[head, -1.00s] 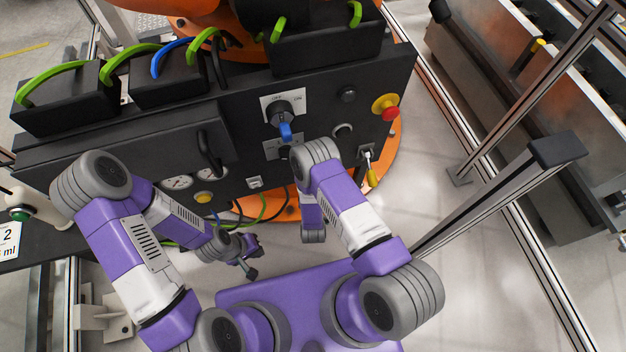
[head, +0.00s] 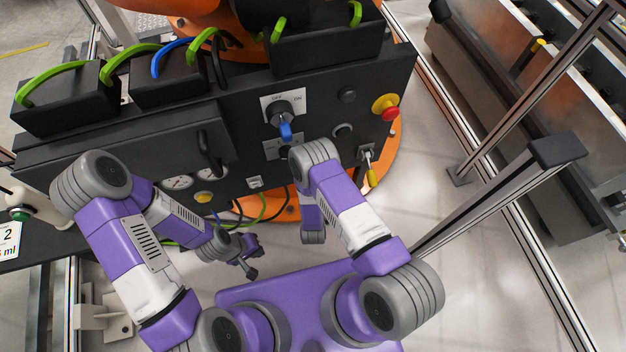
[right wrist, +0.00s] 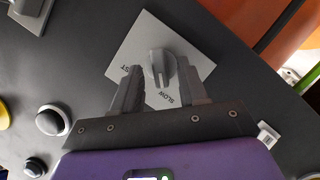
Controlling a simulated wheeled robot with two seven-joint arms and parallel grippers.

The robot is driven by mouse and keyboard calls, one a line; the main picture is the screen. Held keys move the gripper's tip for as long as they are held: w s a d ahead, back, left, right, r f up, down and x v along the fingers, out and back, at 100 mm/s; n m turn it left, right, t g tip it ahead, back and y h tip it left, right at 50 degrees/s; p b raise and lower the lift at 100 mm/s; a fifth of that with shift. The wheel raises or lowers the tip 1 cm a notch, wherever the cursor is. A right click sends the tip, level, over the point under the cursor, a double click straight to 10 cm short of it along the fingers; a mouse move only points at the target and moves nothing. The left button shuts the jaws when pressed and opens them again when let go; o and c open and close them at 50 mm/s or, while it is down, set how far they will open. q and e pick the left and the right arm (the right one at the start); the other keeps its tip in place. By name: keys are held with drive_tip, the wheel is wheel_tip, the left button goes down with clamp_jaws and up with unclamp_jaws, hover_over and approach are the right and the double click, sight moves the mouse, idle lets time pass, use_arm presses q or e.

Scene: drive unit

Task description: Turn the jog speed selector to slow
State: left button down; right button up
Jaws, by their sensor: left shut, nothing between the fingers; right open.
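The jog speed selector (right wrist: 162,68) is a grey knob with a raised ridge on a light plate (right wrist: 195,55). The plate reads SLOW near the right finger and a partly hidden word ending in ST at left. My right gripper (right wrist: 160,88) is open, its fingers on either side of the knob's near end; I cannot tell if they touch it. Which mark the ridge points to is unclear. In the head view the plate (head: 272,148) is partly visible, and my right arm hides that gripper. My left gripper (head: 254,259) is shut and empty, low and away from the panel.
To the right are a red emergency button (head: 390,112) and a key switch with a yellow tag (head: 372,178). A black handle (head: 210,155) and gauges (head: 177,182) lie left. A grey post (head: 500,190) stands right.

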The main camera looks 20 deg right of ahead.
drive_tip(key=p+v, duration=0.2)
drive_tip(key=v, duration=0.5)
drive_tip(key=shift+s, duration=0.2)
